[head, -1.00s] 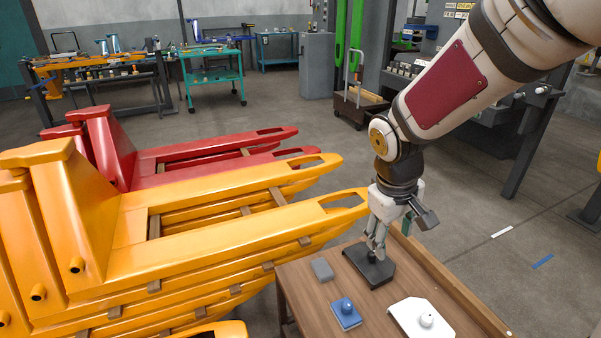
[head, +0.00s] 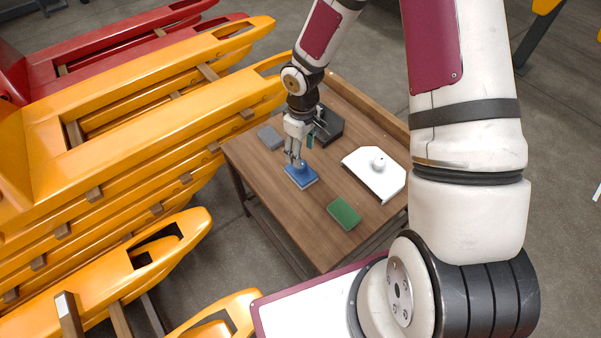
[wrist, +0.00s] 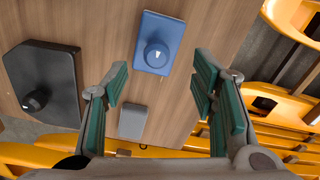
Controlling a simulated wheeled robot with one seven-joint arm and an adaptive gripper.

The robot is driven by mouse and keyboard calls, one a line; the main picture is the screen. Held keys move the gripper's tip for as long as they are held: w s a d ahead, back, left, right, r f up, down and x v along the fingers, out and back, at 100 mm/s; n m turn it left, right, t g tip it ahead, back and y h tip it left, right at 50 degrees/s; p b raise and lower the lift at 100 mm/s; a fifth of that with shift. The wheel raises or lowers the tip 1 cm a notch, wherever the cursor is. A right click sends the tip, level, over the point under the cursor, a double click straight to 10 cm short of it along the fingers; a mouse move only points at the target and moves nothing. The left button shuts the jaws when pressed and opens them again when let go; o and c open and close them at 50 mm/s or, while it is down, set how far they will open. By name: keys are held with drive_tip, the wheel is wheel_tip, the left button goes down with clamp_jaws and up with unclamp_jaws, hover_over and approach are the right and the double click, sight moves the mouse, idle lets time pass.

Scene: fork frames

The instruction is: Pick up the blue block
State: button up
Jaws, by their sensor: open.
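The blue block (head: 299,180), a flat slab with a round blue knob on top, lies on the wooden table (head: 290,222). It also shows at the top middle of the wrist view (wrist: 173,34). My gripper (head: 294,160) is above the block, near its knob. In the wrist view, the green-padded fingers of my gripper (wrist: 160,82) are spread wide and empty. The blue block appears beyond the fingertips, roughly centred between them. I cannot tell the exact height of the fingertips over the knob.
A grey block (head: 270,136) lies left of the gripper, and a black knobbed piece (head: 330,128) behind it. A white knobbed plate (head: 364,179) lies to the right, a green block (head: 343,213) nearer. Yellow fork frames (head: 150,125) crowd the table's left side.

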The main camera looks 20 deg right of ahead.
sight(301, 170)
wheel_tip(301, 170, down, 3)
drive_tip(key=shift+r, duration=0.1)
drive_tip(key=shift+w+f+b, duration=0.2)
drive_tip(key=shift+f+b, duration=0.35)
drive_tip(key=shift+f, duration=0.8)
drive_tip(key=shift+w+f+b, duration=0.2)
drive_tip(key=shift+f+b, duration=0.3)
drive_tip(key=shift+f, duration=0.85)
drive_tip(key=shift+r, duration=0.1)
drive_tip(key=shift+c, duration=0.4)
clamp_jaws()
